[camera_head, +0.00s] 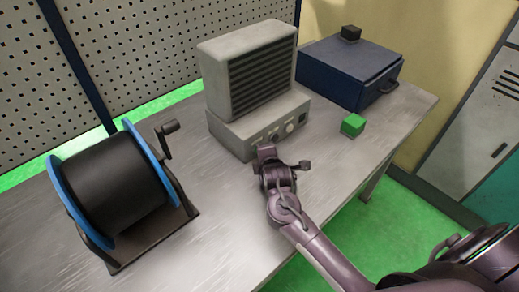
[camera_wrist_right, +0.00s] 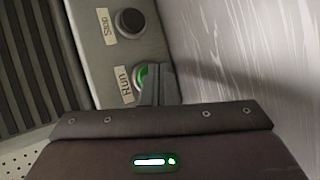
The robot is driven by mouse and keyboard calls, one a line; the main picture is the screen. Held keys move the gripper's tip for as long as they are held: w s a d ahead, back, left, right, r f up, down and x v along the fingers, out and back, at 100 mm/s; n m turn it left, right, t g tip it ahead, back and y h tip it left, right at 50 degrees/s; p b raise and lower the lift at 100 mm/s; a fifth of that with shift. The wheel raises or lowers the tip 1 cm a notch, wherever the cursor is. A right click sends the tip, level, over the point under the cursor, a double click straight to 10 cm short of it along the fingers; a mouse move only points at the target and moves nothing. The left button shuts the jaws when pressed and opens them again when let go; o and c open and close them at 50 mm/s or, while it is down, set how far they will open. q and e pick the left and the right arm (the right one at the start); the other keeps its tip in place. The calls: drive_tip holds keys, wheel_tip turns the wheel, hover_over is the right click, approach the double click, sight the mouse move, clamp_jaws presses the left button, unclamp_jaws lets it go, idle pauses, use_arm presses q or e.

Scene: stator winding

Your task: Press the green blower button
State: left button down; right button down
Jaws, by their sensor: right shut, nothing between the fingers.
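The grey blower (camera_head: 220,75) stands on the bench, with a louvred upper box on a control base (camera_head: 232,136). In the right wrist view its front panel (camera_wrist_right: 98,62) carries the green button (camera_wrist_right: 141,74) beside a "Run" label. My right gripper (camera_wrist_right: 160,82) is shut and empty, with its fingertips right at the green button and covering part of it. I cannot tell whether they touch it or whether it is pressed in. In the head view my right gripper (camera_head: 266,150) is in front of the control base. My left gripper is not in view.
A black button (camera_wrist_right: 130,22) labelled "Stop" is next to the green one. A black drum with blue rims (camera_head: 120,185) stands on the left of the bench. A blue case (camera_head: 345,75) and a green cube (camera_head: 352,124) are at the right.

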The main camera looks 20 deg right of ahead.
drive_tip(key=shift+w+a, duration=0.1)
drive_tip(key=shift+w, duration=0.25)
idle(0.3)
drive_tip(key=shift+p, duration=0.3)
drive_tip(key=shift+s+r+p, duration=0.15)
drive_tip(key=shift+s+p, duration=0.25)
drive_tip(key=shift+p, duration=0.2)
drive_tip(key=shift+s+d, duration=0.25)
drive_tip(key=shift+s, duration=0.1)
drive_tip(key=shift+s+d+p, duration=0.15)
drive_tip(key=shift+s+p, duration=0.3)
drive_tip(key=shift+p, duration=0.25)
drive_tip(key=shift+s+d+p, duration=0.25)
drive_tip(key=shift+s+p, duration=0.25)
drive_tip(key=shift+s, duration=0.15)
drive_tip(key=shift+s+d+p, duration=0.2)
drive_tip(key=shift+s+p, duration=0.25)
drive_tip(key=shift+s, duration=0.15)
drive_tip(key=shift+s+d+p, duration=0.25)
drive_tip(key=shift+s+p, duration=0.1)
drive_tip(key=shift+s, duration=0.3)
